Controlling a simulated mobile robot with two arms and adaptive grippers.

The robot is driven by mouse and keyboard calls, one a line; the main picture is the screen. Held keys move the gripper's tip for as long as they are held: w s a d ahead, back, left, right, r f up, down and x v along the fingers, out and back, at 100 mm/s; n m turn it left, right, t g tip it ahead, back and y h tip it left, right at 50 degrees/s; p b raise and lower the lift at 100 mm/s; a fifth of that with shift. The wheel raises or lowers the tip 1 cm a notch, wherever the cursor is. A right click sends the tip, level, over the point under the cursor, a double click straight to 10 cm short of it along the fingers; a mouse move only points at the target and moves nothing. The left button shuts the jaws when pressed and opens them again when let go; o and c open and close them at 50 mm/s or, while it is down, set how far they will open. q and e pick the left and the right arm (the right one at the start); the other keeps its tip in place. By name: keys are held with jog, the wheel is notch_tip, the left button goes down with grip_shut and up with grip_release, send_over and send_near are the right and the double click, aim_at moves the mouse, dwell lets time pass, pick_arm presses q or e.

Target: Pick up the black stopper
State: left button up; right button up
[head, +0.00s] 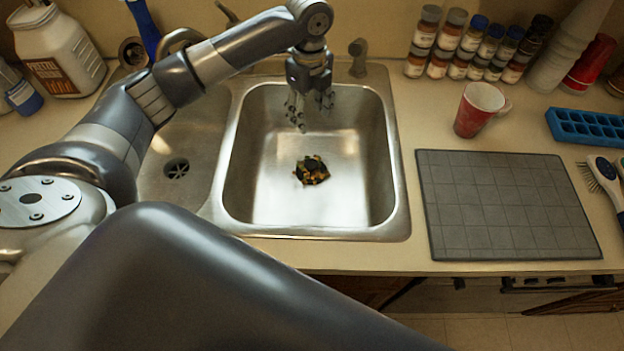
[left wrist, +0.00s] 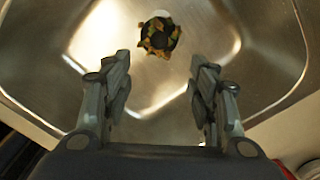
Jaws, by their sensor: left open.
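The black stopper (head: 311,170) lies on the floor of the right sink basin, with yellow-brown scraps on and around it. It also shows at the top middle of the left wrist view (left wrist: 160,35), beyond the fingertips. My left gripper (head: 310,108) hangs over the back part of the basin, pointing down, with its fingers spread. In the left wrist view my left gripper (left wrist: 160,75) is open and empty, and the stopper lies apart from both fingers. My right gripper is not in view.
The steel basin's rim (head: 320,232) surrounds the stopper. A small basin with a drain (head: 176,169) lies to the left. A grey mat (head: 505,205), a red cup (head: 479,109), several spice jars (head: 447,42) and a blue tray (head: 588,128) stand right. A faucet knob (head: 358,56) is behind.

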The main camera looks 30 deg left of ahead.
pick_arm(q)
jog(key=b, duration=0.6)
send_over(311, 164)
notch_tip(311, 164, down, 8)
jog(key=f, duration=0.3)
jog(key=f+p, duration=0.1)
jog(key=f, duration=0.1)
jog(key=shift+w+a+f, duration=0.15)
jog(key=shift+w+a, duration=0.05)
jog(key=shift+a, duration=0.05)
jog(key=shift+s+d+f+p, duration=0.1)
jog(key=shift+d+f+p, duration=0.1)
jog(key=shift+f, duration=1.15)
jog(key=shift+d+f+p, duration=0.1)
jog(key=shift+f+p, duration=0.1)
jog(key=shift+f, duration=1.15)
jog(key=c, duration=1.1)
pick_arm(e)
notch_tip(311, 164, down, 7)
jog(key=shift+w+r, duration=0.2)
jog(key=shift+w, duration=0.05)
